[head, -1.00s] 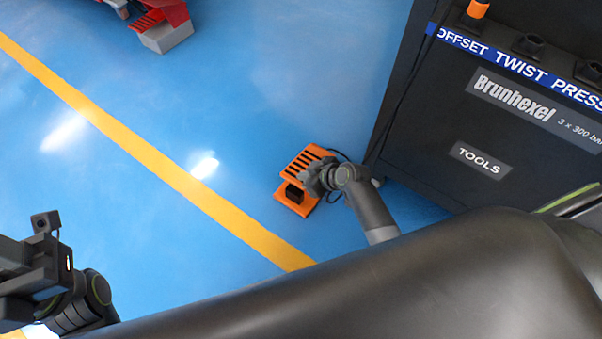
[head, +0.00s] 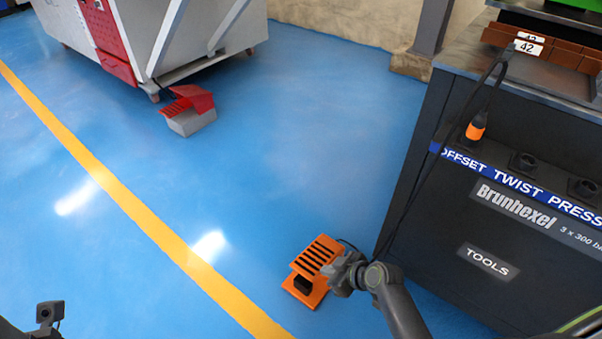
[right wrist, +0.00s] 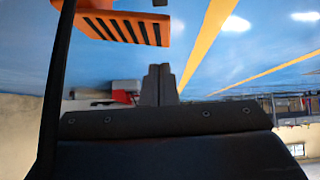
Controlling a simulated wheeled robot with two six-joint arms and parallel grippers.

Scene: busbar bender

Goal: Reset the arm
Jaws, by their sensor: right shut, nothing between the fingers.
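My right gripper (head: 340,275) is low over the blue floor, just right of the orange foot pedal (head: 318,253) in the head view. In the right wrist view its two dark fingers (right wrist: 160,84) are together with nothing between them. The pedal, with its slotted orange cover (right wrist: 125,28), fills the upper left of that view, apart from the fingertips. In the head view the gripper overlaps the pedal's right edge, so contact there cannot be told.
The dark Brunhexel cabinet (head: 480,215) stands close on the right, with an orange plug (head: 476,127) and a hanging black cable. A red and grey pedal (head: 188,108) lies by a white machine (head: 205,35) at the back. Blue floor left of the orange pedal is clear.

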